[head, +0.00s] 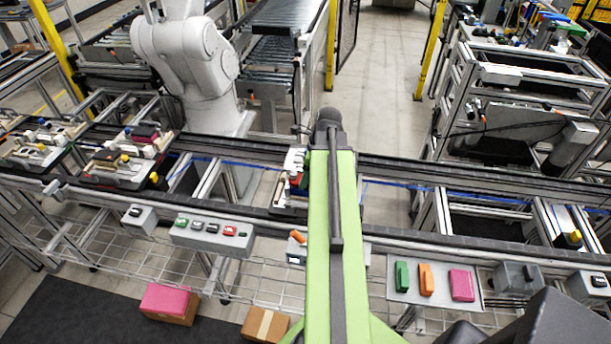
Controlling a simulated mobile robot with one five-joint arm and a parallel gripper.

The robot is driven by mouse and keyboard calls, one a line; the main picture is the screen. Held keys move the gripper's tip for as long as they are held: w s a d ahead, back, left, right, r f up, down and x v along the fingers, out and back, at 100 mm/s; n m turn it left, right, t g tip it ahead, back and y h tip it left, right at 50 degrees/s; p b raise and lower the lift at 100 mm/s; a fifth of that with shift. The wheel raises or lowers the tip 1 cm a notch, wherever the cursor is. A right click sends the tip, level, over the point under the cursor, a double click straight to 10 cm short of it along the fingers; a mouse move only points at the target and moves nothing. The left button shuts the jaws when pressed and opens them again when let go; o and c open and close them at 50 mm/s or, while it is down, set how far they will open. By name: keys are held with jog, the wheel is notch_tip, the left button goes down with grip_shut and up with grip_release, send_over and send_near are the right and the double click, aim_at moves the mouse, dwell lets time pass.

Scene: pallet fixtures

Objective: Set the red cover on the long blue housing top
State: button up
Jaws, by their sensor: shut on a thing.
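My gripper (297,174) shows only in part, left of the far end of my green arm, over the conveyor. It is shut on the red cover (293,177), of which only a small patch shows. They are over a dark pallet (284,208) on the conveyor, mostly hidden by my arm.
Other loaded pallets (115,171) stand at the left on the conveyor. A grey tray (407,290) at the front right holds a green block (402,277), an orange block (426,279) and a pink block (461,285). A button box (212,234) is at the front left. The conveyor right of my arm looks clear.

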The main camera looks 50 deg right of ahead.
jog(key=shift+f+b, duration=0.4)
jog(key=shift+f, duration=0.05)
jog(key=o, duration=1.4)
jog(key=shift+o, duration=0.2)
jog(key=p+v, duration=1.6)
jog(key=v, duration=0.1)
jog(key=shift+r+p, duration=0.25)
jog(key=shift+p, duration=0.15)
jog(key=shift+w, duration=0.15)
